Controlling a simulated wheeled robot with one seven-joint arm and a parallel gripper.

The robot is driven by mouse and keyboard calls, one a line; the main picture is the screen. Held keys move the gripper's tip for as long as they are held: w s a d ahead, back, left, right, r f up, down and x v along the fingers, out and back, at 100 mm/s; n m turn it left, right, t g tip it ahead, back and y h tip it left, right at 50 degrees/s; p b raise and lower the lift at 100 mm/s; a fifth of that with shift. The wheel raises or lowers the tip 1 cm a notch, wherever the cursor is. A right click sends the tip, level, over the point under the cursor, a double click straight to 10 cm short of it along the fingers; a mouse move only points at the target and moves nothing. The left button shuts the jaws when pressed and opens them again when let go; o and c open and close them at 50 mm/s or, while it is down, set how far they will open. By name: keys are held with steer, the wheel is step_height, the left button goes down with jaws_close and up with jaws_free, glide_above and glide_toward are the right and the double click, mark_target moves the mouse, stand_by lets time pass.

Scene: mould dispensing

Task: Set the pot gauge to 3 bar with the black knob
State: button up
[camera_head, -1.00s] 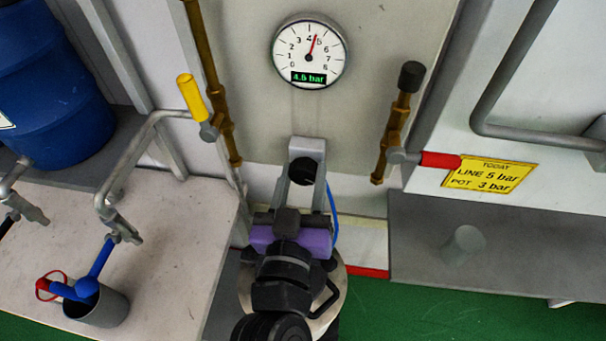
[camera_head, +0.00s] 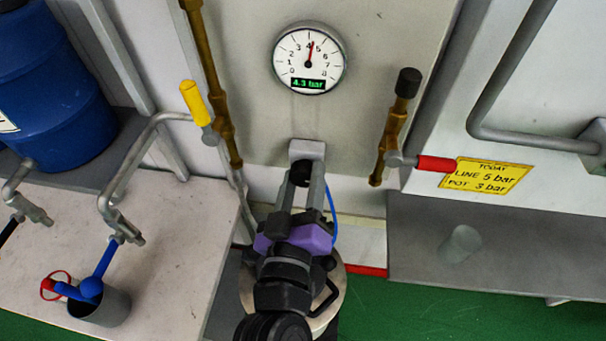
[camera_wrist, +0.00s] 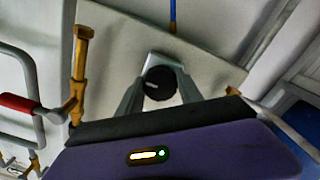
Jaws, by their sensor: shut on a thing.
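The round pot gauge (camera_head: 309,58) is on the wall panel at the top of the head view. Its red needle points just above 4 and its green display reads 4.3 bar. The black knob (camera_head: 299,173) sits on a grey block below the gauge, partly hidden by my fingers. My gripper (camera_head: 300,184) reaches up to it and is shut on the knob. In the wrist view the knob (camera_wrist: 160,83) lies between my two grey fingers.
A yellow note (camera_head: 486,176) reads line 5 bar, pot 3 bar. Brass pipes with a yellow handle (camera_head: 196,102) and a red handle (camera_head: 436,163) flank the knob. A cup (camera_head: 100,306) with a blue tool stands on the left bench. A grey shelf (camera_head: 540,240) lies right.

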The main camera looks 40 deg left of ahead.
steer(key=shift+n+p, duration=0.4)
steer(key=shift+n, duration=0.8)
steer(key=o, duration=1.4)
steer(key=shift+s, duration=0.1)
steer(key=b+v, duration=0.2)
steer(key=v, duration=0.5)
steer(key=shift+s+d, duration=0.2)
steer(key=shift+s, duration=0.15)
